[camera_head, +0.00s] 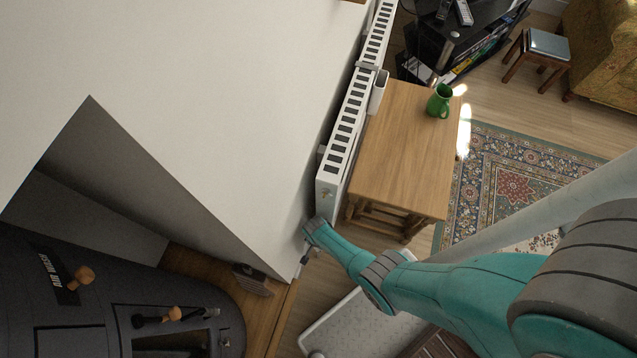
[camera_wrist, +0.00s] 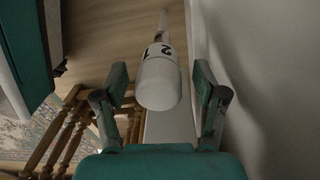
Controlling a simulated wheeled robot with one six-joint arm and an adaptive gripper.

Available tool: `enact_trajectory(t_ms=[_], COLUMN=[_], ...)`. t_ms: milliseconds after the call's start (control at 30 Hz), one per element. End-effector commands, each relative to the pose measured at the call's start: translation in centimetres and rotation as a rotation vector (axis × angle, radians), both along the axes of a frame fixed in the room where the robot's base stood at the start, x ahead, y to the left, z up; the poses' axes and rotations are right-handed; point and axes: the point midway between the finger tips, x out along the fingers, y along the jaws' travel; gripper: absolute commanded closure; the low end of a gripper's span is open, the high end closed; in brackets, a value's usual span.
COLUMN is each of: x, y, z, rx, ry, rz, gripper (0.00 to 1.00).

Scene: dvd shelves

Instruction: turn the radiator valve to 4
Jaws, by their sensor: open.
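The radiator valve (camera_wrist: 160,82) is a white rounded cylinder in the middle of the wrist view. A black 2 shows on its collar, with part of another number beside it. My gripper (camera_wrist: 161,76) is open, with one finger on each side of the valve and gaps between. In the head view my gripper (camera_head: 313,233) is at the near end of the white radiator (camera_head: 327,185), beside the wall. The valve cannot be made out in the head view.
A wooden side table (camera_head: 405,150) with a green jug (camera_head: 440,101) stands right of the radiator. The wall (camera_wrist: 245,80) is close on the right in the wrist view. A dark stove (camera_head: 100,300) is at lower left. A patterned rug (camera_head: 500,180) lies beyond the table.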

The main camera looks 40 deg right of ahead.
Motion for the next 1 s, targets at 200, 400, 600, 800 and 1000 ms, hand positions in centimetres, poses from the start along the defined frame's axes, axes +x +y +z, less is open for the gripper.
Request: enact_trajectory(t_ms=[200,400,600,800,1000], x=[-0.09,-0.09,-0.12,-0.14,-0.16], y=[-0.02,-0.03,-0.02,-0.02,-0.02], z=[-0.90,-1.14,-1.16,-1.16,-1.17], rx=[0.000,0.000,0.000,0.000,0.000], ry=[0.001,-0.001,0.000,0.000,0.000], rz=[0.000,0.000,0.000,0.000,0.001], gripper=[0.29,0.29,0.29,0.69,0.89])
